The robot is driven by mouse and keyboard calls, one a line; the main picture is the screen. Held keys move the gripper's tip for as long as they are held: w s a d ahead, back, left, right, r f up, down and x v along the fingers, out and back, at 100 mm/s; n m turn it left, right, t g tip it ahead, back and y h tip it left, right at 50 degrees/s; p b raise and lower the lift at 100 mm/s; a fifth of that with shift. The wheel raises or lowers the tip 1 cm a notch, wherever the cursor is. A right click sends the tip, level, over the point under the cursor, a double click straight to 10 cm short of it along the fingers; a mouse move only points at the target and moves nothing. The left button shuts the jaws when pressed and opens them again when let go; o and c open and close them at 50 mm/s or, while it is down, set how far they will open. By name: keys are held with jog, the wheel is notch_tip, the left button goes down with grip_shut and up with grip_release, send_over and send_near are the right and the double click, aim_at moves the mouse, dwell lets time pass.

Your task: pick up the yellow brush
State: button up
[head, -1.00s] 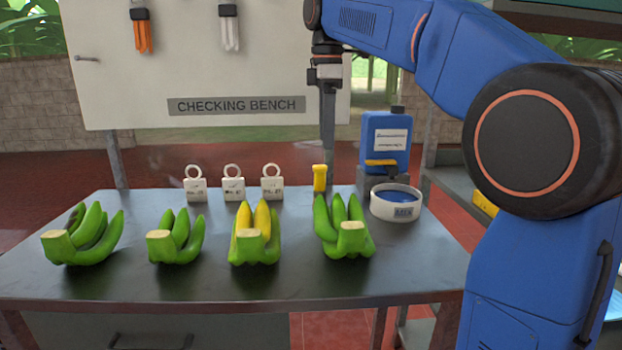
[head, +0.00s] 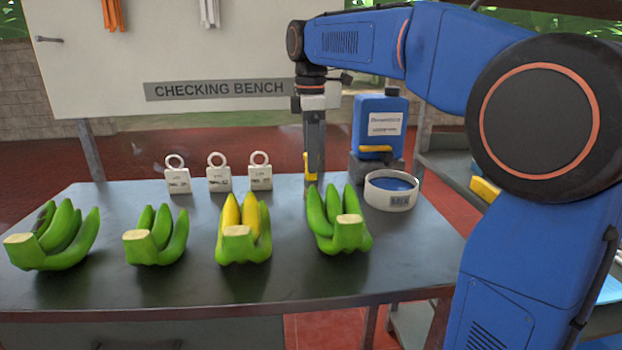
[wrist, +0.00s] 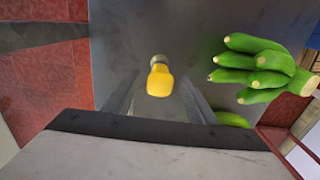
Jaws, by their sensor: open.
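The yellow brush (head: 310,166) is at the back of the checking bench, left of the blue jug, partly hidden by my gripper. In the wrist view, the yellow brush (wrist: 160,80) shows end-on with a grey part beyond the yellow end. My gripper (head: 315,182) points down at the brush from above. In the wrist view, my open gripper (wrist: 157,95) has one finger on each side of the brush, with a gap visible on both sides. I cannot tell how far down the fingers reach along it.
A bunch of green bananas (head: 338,222) sits just in front of my gripper. A blue jug (head: 380,125) and a white MIX bowl (head: 391,191) stand to the right. White tags (head: 218,180) stand to the left.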

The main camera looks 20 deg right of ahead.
aim_at(311, 179)
jog(key=shift+f, duration=3.4)
jog(key=c, duration=1.2)
